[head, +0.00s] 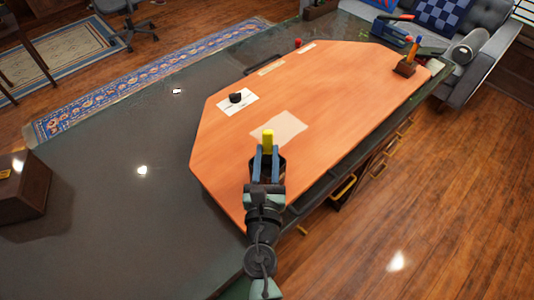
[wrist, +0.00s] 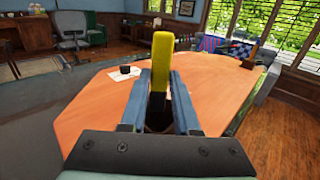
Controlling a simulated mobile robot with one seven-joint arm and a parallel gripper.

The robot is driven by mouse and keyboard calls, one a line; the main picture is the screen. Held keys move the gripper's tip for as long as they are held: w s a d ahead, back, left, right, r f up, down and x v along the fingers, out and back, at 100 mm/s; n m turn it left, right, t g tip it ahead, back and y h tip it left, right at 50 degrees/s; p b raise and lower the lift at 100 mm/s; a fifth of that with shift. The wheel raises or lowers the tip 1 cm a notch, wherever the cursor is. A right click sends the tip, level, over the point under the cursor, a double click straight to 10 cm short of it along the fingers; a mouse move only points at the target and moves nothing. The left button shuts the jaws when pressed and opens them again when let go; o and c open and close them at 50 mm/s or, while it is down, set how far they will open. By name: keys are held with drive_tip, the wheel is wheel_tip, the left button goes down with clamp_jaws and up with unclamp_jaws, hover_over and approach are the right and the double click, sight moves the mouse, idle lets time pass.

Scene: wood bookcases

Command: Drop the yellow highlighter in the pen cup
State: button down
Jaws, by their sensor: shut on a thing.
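The yellow highlighter (head: 268,140) stands up between the blue fingers of my gripper (head: 267,151), which is shut on it. In the wrist view the highlighter (wrist: 161,62) rises upright and tilts slightly, with its lower part between the fingertips (wrist: 160,95). A dark, round, cup-like thing (head: 282,165), probably the pen cup, shows just behind and below the fingers at the near edge of the orange desktop. It also shows as a dark shape between the fingers in the wrist view (wrist: 158,121). My gripper hides most of it, and I cannot tell its height below the highlighter.
The orange desktop (head: 330,110) is mostly clear. A pale sheet (head: 280,129) lies ahead of my gripper. A small black object (head: 235,97) sits on white paper at left. A brown holder (head: 405,68) with an orange item stands at far right. A brown box (head: 22,188) is at left.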

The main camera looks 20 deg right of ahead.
sight(268, 163)
drive_tip(key=shift+f+b, duration=2.2)
drive_tip(key=shift+f, duration=0.3)
drive_tip(key=c, duration=0.6)
unclamp_jaws()
drive_tip(key=shift+o, duration=0.2)
drive_tip(key=shift+f, duration=0.1)
drive_tip(key=shift+s+a+f, duration=0.1)
drive_tip(key=shift+s+a, duration=0.1)
drive_tip(key=shift+s, duration=0.25)
drive_tip(key=b+v, duration=0.2)
drive_tip(key=v, duration=1)
drive_tip(key=shift+a, duration=0.15)
